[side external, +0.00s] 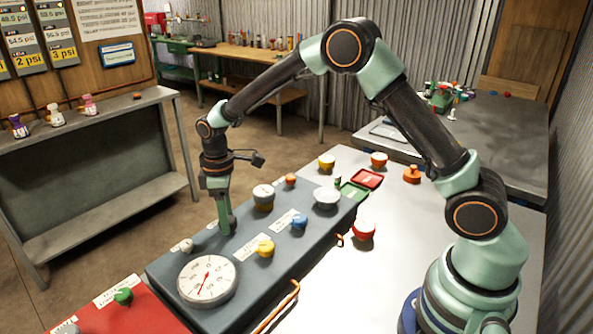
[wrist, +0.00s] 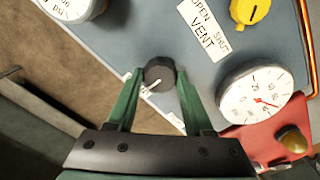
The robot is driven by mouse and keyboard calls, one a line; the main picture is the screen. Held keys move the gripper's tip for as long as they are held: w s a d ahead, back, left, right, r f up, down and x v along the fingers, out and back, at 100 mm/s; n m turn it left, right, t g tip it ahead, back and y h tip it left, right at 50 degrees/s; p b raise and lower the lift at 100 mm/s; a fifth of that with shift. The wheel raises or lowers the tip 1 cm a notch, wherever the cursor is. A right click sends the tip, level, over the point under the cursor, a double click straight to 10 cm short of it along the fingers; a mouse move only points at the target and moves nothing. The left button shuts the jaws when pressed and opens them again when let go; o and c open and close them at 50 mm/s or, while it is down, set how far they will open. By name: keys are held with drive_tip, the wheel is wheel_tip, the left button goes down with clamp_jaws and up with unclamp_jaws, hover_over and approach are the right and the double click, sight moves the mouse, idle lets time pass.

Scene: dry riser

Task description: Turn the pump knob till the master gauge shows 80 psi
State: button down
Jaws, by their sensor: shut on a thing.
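A dark round knob (wrist: 160,74) with a pale mark stands on the blue-grey panel (wrist: 135,45), near its edge. My gripper (wrist: 161,88) is shut on this knob, one green finger on each side. Its label is not visible, so I cannot read whether it is the pump knob. In the side view my gripper (side external: 227,226) points down at the panel, and the knob is hidden there. The largest gauge, white with a red needle (side external: 208,279), lies at the panel's near end; it also shows in the wrist view (wrist: 250,92). Its reading is too small to tell.
A yellow knob (side external: 265,248) with a vent label, a blue knob (side external: 299,222) and a smaller gauge (side external: 263,192) stand on the same panel. A small pale knob (side external: 187,245) is near the big gauge. A red panel (side external: 130,310) with a green knob (side external: 123,296) adjoins the near end.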

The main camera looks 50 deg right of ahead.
drive_tip(key=m, duration=0.3)
drive_tip(key=shift+m, duration=0.4)
drive_tip(key=shift+c, duration=1.4)
unclamp_jaws()
drive_tip(key=shift+r, duration=0.15)
wheel_tip(320, 180, up, 12)
